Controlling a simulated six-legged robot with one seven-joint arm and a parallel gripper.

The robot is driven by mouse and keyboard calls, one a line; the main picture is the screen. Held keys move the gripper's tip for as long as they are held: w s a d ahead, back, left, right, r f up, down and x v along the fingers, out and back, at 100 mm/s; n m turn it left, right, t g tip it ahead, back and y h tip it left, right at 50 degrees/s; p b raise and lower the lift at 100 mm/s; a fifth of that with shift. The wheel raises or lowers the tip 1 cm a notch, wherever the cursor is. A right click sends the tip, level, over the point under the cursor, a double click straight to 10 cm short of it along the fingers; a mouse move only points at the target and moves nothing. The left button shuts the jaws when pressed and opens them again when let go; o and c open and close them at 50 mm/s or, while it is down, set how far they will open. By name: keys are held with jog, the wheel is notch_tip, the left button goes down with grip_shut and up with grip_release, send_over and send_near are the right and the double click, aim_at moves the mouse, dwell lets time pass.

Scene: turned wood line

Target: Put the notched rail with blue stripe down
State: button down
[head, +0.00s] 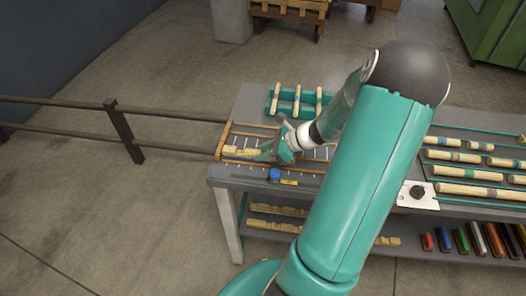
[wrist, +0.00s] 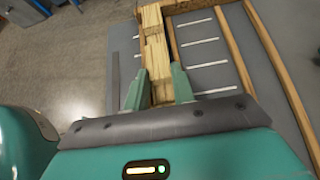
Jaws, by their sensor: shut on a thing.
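My gripper (head: 268,152) is shut on a notched rail of pale wood (head: 238,151) at the left end of the workbench. In the wrist view the rail (wrist: 155,48) runs away from me between my two fingers (wrist: 160,90), and its notches show along its side. I cannot make out a blue stripe on it; part of it is hidden by the fingers. The rail is over or on the left part of a wooden frame (head: 225,137) with white bars; I cannot tell whether it touches. The frame's wooden strip (wrist: 232,40) also shows in the wrist view.
A teal tray (head: 272,98) with striped dowels stands behind the frame. A blue object (head: 274,174) lies at the bench's front edge. More striped dowels (head: 470,190) lie at right. Notched rails (head: 278,210) and coloured blocks are on the lower shelf. A dark railing (head: 125,130) is at left.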

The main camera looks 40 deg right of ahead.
jog(key=shift+f, duration=0.15)
jog(key=c, duration=1.2)
grip_release()
jog(key=shift+o, duration=0.2)
